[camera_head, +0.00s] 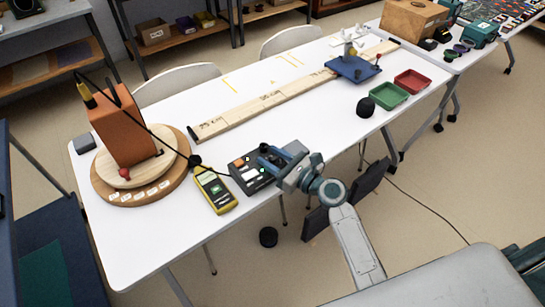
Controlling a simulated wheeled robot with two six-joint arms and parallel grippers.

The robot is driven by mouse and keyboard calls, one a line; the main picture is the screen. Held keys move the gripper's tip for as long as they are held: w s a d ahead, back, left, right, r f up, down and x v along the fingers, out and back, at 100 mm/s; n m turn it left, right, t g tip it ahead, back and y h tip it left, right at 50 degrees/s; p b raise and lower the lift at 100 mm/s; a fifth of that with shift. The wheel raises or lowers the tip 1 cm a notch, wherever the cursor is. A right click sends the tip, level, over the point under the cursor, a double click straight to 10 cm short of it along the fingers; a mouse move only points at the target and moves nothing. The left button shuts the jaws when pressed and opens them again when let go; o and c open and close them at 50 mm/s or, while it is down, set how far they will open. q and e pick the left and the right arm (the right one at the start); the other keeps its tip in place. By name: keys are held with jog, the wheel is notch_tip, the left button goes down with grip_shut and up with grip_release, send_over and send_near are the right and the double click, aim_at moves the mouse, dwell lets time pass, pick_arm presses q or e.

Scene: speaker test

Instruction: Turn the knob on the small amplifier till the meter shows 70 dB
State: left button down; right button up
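The small amplifier (246,175) is a dark box with light and coloured panels, near the front edge of the white table. My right gripper (265,155) reaches in from the right, with its fingers over the amplifier's right part. The fingers cover that part, so I cannot tell whether they touch the knob or how far apart they are. The yellow meter (214,190) lies on the table just left of the amplifier. It has a small greenish screen, too small to read. My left gripper is not in view.
An orange speaker (122,128) stands on a round wooden turntable (108,190) at the left, with a black cable running toward the amplifier. A long marked board (245,113) lies behind. Green (389,96) and red (411,82) trays stand at the right.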

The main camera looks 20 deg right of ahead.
jog(key=shift+s+d, duration=0.15)
jog(key=shift+s, duration=0.1)
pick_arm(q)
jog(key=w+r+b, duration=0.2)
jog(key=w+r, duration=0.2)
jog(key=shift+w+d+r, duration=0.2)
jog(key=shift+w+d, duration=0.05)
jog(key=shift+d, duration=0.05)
pick_arm(e)
jog(key=v, duration=1)
jog(key=shift+d, duration=0.15)
